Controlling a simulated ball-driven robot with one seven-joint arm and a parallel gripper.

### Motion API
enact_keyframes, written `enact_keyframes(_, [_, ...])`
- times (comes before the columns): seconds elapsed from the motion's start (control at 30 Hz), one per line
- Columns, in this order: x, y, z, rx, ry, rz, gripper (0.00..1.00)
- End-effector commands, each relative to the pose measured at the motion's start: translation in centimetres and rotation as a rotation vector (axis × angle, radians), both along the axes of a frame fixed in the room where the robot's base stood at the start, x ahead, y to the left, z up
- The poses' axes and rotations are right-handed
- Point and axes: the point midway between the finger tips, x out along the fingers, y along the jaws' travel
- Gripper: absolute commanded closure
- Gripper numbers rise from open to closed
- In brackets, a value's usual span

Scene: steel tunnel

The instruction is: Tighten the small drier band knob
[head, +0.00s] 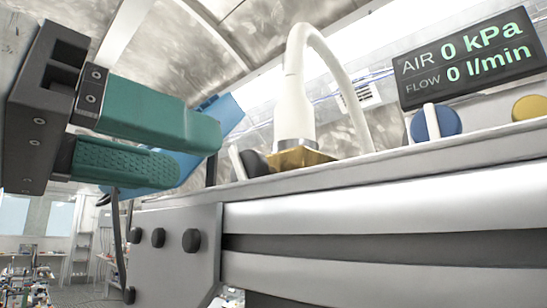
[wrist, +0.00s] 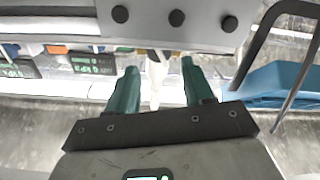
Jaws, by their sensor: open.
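My gripper (head: 197,157) has two green padded fingers and is at the upper left of the head view, open with nothing between the fingers. In the wrist view the fingers (wrist: 160,70) point away and stand apart. No label marks the small drier band knob, so I cannot tell which knob it is. A blue round knob (head: 436,123) with a white pointer and a yellow knob (head: 530,108) sit at the right. A dark rounded part (head: 253,163) is beside the brass base (head: 302,158) of a white hose (head: 297,95). My gripper touches none of these.
A grey plate (head: 165,270) bears black round heads (head: 191,240) below my gripper. A steel rail (head: 380,215) runs to the right. A display (head: 466,58) reads AIR 0 kPa, FLOW 0 l/min. A blue bin-like object (wrist: 275,80) is right of the gripper in the wrist view.

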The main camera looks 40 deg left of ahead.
Motion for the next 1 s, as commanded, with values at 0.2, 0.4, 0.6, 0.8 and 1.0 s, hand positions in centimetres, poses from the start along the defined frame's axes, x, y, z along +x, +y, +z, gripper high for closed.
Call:
enact_keyframes(0.2, [3.7,-0.3,0.2,0.001,0.001,-0.001,0.48])
enact_keyframes(0.4, [5.4,-0.4,0.1,0.003,0.000,0.000,0.48])
enact_keyframes(0.6, [5.7,-0.5,0.0,0.003,0.000,0.000,0.48])
enact_keyframes(0.8, [5.7,-0.5,0.0,0.003,0.000,0.000,0.54])
enact_keyframes(1.0, [5.7,-0.4,0.0,0.002,0.000,0.000,0.73])
